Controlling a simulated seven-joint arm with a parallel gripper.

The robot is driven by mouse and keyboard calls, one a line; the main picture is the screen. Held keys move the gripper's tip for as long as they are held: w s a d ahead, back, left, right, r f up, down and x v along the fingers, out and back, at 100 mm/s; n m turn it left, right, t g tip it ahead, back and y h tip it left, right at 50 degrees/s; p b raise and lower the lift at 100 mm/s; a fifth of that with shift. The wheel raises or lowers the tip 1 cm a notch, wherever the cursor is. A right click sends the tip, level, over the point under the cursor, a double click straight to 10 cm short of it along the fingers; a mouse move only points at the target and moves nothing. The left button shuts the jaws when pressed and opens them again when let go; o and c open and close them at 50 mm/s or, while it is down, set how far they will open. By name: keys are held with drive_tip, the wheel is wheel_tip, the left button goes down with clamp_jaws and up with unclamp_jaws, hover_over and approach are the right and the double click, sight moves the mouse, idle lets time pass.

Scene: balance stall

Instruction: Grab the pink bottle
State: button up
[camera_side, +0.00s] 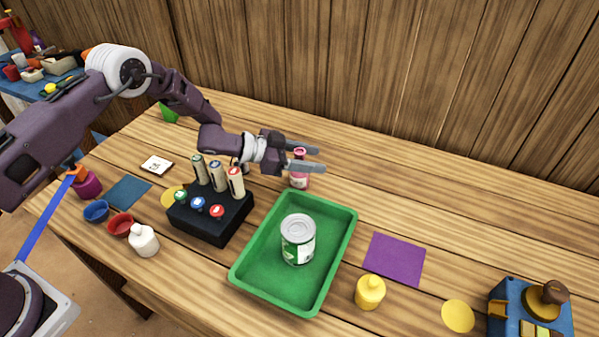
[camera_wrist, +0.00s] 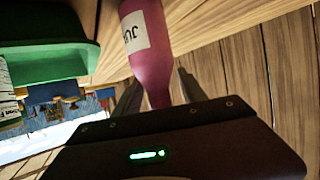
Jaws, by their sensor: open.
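The pink bottle (camera_side: 300,179) stands upright on the wooden table behind the green tray, partly hidden by a finger of my gripper. My gripper (camera_side: 318,158) is open, its two fingers level and reaching to the right at the height of the bottle's neck. In the wrist view the bottle (camera_wrist: 148,45) has a white label with dark letters and its narrow end lies between the fingertips of my gripper (camera_wrist: 160,93). I cannot tell whether either finger touches the bottle.
The green tray (camera_side: 338,238) holds a can (camera_side: 298,240) just in front of the bottle. A black holder (camera_side: 212,222) with several upright cylinders stands to the left, under my wrist. A purple mat (camera_side: 394,259) lies to the right. The table behind and right of the bottle is clear.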

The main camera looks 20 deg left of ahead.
clamp_jaws()
